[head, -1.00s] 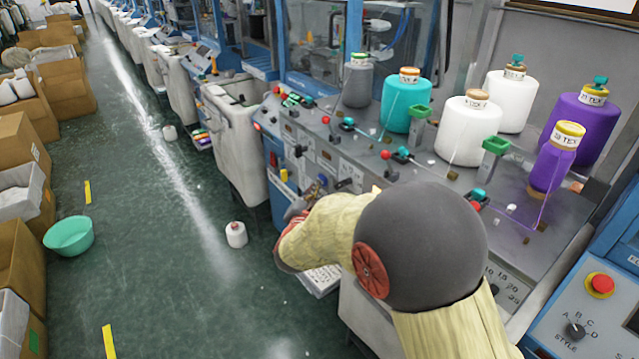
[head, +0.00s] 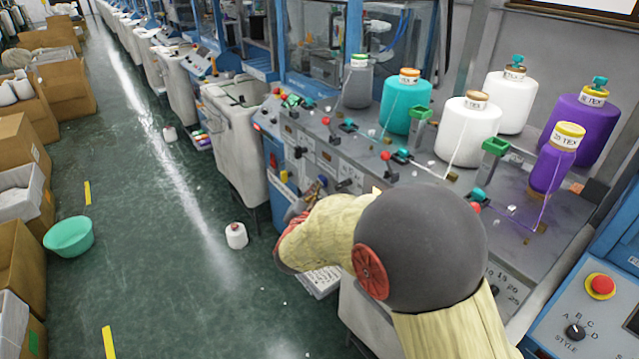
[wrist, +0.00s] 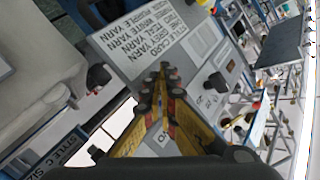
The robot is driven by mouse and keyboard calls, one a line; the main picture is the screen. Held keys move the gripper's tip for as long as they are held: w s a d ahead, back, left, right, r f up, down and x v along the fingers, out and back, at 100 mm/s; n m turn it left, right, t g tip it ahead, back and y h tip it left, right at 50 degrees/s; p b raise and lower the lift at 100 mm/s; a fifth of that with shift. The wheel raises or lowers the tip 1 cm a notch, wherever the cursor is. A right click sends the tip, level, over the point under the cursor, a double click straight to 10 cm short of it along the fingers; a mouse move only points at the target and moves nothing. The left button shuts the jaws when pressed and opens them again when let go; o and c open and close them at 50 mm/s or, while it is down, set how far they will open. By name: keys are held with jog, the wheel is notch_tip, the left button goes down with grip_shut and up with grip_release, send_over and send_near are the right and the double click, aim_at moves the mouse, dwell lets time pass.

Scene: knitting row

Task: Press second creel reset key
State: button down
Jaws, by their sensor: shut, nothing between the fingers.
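The creel panel (head: 322,158) is the sloped grey front below the yarn cones, with labels and dark keys on it. A black key (head: 345,184) sticks out just right of my gripper (head: 320,186), and another (head: 299,152) lies farther back. My gripper is shut and empty, close to the panel. In the wrist view its yellow fingers (wrist: 162,75) meet in front of a grey plate with upside-down yarn-colour labels (wrist: 165,40). Black keys show left (wrist: 98,77) and right (wrist: 218,84) of the fingertips. I cannot tell which key is second, or whether the fingertips touch anything.
Grey, teal (head: 405,104), white (head: 468,132) and purple cones stand on the creel table. Small levers and green guides rise along it. A control box with a red button (head: 600,286) is at right. A white cone (head: 236,235) and green basin (head: 69,236) stand on the floor.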

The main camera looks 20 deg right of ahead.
jog(key=shift+d, duration=0.2)
jog(key=shift+w+d, duration=0.1)
jog(key=shift+d, duration=0.1)
jog(key=shift+r, duration=0.1)
dwell(0.4)
jog(key=shift+a, duration=0.25)
jog(key=s+a+p, duration=0.1)
jog(key=s+a, duration=0.1)
jog(key=a, duration=0.3)
jog(key=shift+a, duration=0.4)
dwell(0.9)
